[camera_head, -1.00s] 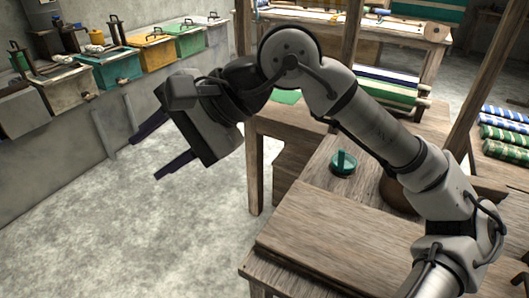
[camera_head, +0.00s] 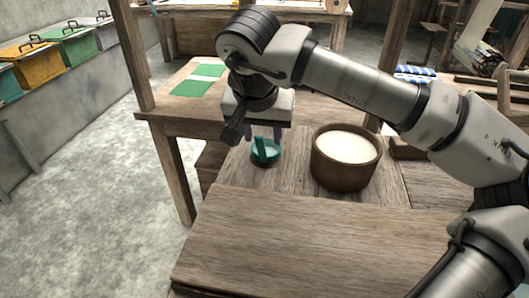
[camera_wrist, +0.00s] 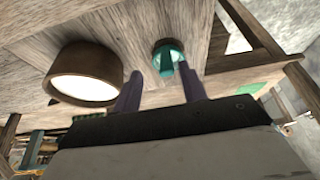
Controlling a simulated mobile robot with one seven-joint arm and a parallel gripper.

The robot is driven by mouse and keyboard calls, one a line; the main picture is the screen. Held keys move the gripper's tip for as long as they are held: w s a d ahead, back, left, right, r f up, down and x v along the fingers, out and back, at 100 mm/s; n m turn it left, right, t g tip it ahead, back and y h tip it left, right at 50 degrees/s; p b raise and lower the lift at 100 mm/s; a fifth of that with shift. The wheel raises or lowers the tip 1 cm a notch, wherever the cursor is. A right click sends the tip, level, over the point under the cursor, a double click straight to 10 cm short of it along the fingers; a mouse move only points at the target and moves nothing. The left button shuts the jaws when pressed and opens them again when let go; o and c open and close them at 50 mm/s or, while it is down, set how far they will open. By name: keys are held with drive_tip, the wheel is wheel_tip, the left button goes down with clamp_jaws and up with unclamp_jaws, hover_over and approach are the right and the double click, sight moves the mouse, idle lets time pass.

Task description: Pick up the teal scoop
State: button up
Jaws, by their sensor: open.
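The teal scoop (camera_head: 265,152) is a small round teal thing with an upright handle, resting on the wooden table left of a brown bowl. In the wrist view the scoop (camera_wrist: 168,57) shows beyond my fingertips, roughly between them. My gripper (camera_head: 263,132) points down over the scoop in the head view, with the hand hiding much of the fingers. In the wrist view my gripper (camera_wrist: 162,84) has its two dark purple fingers apart with nothing between them. Whether the fingers reach down beside the handle is hard to tell.
The brown bowl (camera_head: 345,172) with white contents stands close right of the scoop; it also shows in the wrist view (camera_wrist: 75,63). A raised wooden board (camera_head: 310,235) lies in front. Green sheets (camera_head: 195,86) lie behind left. A wooden post (camera_head: 133,55) stands at the left.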

sight(261, 145)
drive_tip(key=shift+w+a+x, duration=0.1)
drive_tip(key=shift+w+x, duration=0.05)
drive_tip(key=shift+x, duration=0.9)
drive_tip(key=shift+w+a+x, duration=0.1)
drive_tip(key=shift+a+x, duration=0.05)
drive_tip(key=shift+x, duration=0.9)
drive_tip(key=shift+w+a+x, duration=0.1)
drive_tip(key=shift+w+x, duration=0.05)
drive_tip(key=shift+x, duration=0.85)
drive_tip(key=shift+r, duration=0.1)
drive_tip(key=shift+c, duration=0.3)
clamp_jaws()
